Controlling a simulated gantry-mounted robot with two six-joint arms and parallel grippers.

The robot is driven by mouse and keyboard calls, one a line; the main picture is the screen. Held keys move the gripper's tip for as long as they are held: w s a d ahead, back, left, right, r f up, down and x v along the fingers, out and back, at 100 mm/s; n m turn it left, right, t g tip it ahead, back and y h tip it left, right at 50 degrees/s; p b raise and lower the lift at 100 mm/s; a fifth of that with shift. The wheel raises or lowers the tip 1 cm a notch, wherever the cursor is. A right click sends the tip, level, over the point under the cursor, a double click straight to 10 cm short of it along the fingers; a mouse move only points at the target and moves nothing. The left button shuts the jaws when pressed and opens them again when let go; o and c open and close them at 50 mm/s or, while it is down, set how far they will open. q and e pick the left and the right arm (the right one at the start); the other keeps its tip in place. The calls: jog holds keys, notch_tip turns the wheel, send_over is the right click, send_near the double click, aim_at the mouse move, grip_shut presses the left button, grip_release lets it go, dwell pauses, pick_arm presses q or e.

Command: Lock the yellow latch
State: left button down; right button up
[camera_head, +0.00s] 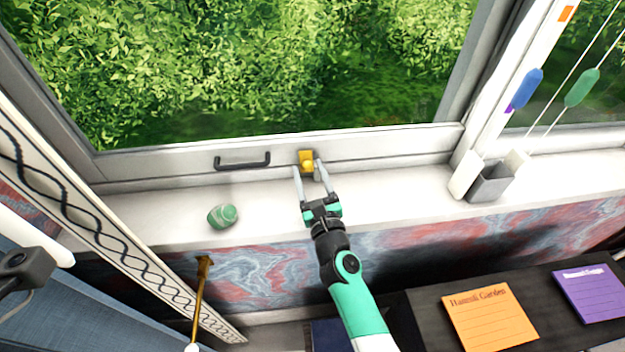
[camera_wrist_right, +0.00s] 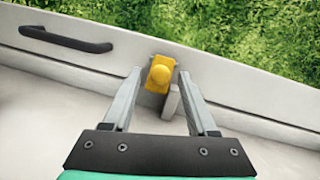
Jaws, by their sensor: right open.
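The yellow latch (camera_head: 307,161) is mounted on the lower rail of the white window frame, just right of the black handle (camera_head: 242,160). My right gripper (camera_head: 309,172) is open and empty. Its two fingers point at the latch from the front, one to each side. Whether a finger touches the latch cannot be told. In the right wrist view the gripper (camera_wrist_right: 161,80) has the latch between its fingertips. My left gripper does not show.
A green object (camera_head: 222,216) lies on the white sill (camera_head: 400,190) left of my right arm. A grey box (camera_head: 490,183) stands at the right end of the sill. Orange (camera_head: 490,318) and purple (camera_head: 592,292) cards lie at the lower right. Blue and green pulls hang at right.

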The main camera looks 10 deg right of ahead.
jog(key=s+p, duration=0.1)
jog(key=s, duration=0.1)
jog(key=s+p, duration=0.3)
jog(key=shift+s+d, duration=0.3)
jog(key=shift+s, duration=0.1)
jog(key=s, duration=0.1)
jog(key=s+p, duration=0.1)
jog(key=s, duration=0.1)
jog(key=s+f, duration=0.1)
jog(key=shift+s+d+p, duration=0.3)
jog(key=shift+s+p, duration=0.05)
jog(key=shift+s+f, duration=0.2)
jog(key=shift+s, duration=0.2)
